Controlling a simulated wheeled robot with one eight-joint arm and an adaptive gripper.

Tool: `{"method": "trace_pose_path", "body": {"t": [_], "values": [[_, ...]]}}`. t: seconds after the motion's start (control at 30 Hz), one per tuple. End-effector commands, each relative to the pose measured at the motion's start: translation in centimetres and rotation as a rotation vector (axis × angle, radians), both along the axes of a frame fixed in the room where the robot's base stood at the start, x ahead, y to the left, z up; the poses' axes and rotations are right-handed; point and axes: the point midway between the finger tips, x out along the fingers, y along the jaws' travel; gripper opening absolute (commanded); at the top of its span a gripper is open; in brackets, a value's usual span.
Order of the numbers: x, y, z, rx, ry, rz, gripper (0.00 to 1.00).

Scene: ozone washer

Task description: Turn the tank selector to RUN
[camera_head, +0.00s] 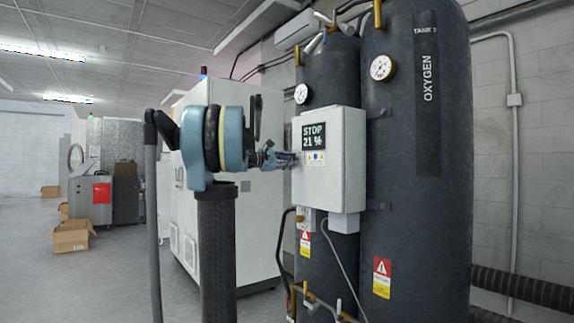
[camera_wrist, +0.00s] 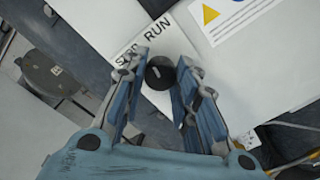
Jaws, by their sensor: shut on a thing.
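The tank selector is a round dark knob (camera_wrist: 160,72) on the side of a white control box (camera_head: 348,165). The labels STOP and RUN are printed beside it in the wrist view, STOP partly covered by a finger. A small light mark shows on the knob; I cannot tell exactly which label it points at. My gripper (camera_wrist: 163,66) has one finger on each side of the knob and is shut on it. In the head view my gripper (camera_head: 290,159) reaches the left side of the box, and the knob is hidden. The box display (camera_head: 314,136) reads STOP 21 %.
Two dark tanks stand behind the box; the right tank (camera_head: 400,150) is labelled OXYGEN, TANK 2. A white cabinet (camera_head: 255,200) stands behind my arm. Cables and pipes hang below the box. A cardboard box (camera_head: 70,236) lies on the open floor at left.

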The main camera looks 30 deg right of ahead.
Motion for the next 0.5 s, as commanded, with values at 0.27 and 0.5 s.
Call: {"method": "trace_pose_path", "body": {"t": [0.27,0.5], "values": [[0.12,-0.06,0.11,0.013,-0.183,0.003,0.04],[0.1,-0.06,0.09,0.02,-0.269,0.002,0.04]]}}
